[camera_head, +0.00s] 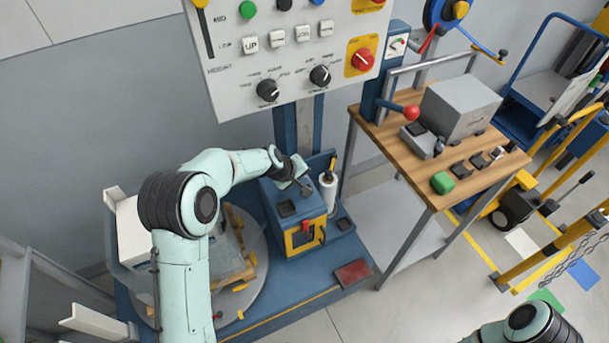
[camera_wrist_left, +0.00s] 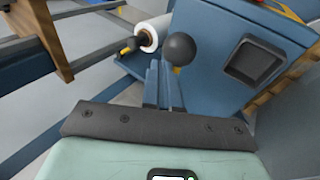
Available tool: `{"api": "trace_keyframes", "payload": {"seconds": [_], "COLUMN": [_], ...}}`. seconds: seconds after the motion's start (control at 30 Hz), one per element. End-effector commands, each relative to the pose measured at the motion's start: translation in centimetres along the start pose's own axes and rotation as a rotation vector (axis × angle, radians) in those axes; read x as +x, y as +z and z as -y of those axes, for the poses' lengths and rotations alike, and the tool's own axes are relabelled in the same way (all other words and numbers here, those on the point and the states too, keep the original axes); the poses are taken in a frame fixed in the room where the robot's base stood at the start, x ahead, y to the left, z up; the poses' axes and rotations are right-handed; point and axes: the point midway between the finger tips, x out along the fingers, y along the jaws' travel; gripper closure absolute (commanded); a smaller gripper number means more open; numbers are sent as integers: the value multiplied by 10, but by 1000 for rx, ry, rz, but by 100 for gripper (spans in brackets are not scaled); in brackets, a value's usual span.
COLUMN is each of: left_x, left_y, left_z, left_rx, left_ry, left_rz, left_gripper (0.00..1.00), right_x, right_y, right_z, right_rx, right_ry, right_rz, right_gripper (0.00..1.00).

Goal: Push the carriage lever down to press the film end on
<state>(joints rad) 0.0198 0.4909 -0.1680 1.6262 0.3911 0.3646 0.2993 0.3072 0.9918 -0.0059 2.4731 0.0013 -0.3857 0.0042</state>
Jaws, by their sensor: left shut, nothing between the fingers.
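The blue carriage (camera_head: 287,236) stands on the mast beside the turntable, with a yellow front panel. The carriage also shows in the left wrist view (camera_wrist_left: 222,40), with a dark square recess in its face. A dark ball knob (camera_wrist_left: 178,48), which looks like the carriage lever's end, shows just beyond the fingertips of my left gripper (camera_wrist_left: 165,68). The gripper is shut and empty; whether it touches the knob I cannot tell. In the head view my left gripper (camera_head: 305,187) is over the carriage top. The white film roll (camera_head: 328,188) stands upright right of it. My right gripper is out of view.
A wrapped load (camera_head: 230,262) sits on the turntable (camera_head: 262,275) at the left. A wooden-topped table (camera_head: 405,165) with a grey device (camera_head: 460,105) stands to the right. The control panel (camera_head: 290,60) hangs above the carriage. A red pedal (camera_head: 352,273) lies on the base.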

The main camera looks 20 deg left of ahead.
Motion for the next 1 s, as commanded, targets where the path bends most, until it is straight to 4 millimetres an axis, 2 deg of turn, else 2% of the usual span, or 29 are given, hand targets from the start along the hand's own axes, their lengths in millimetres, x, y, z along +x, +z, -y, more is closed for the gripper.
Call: {"api": "trace_keyframes", "payload": {"seconds": [1.0], "left_x": [-34], "left_y": [-25], "left_z": [-24], "left_rx": [0], "left_ry": [-1], "left_rz": [0], "left_gripper": [100], "right_x": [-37], "right_y": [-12], "right_z": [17], "right_rx": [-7], "right_ry": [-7], "right_rz": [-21], "right_gripper": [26]}}
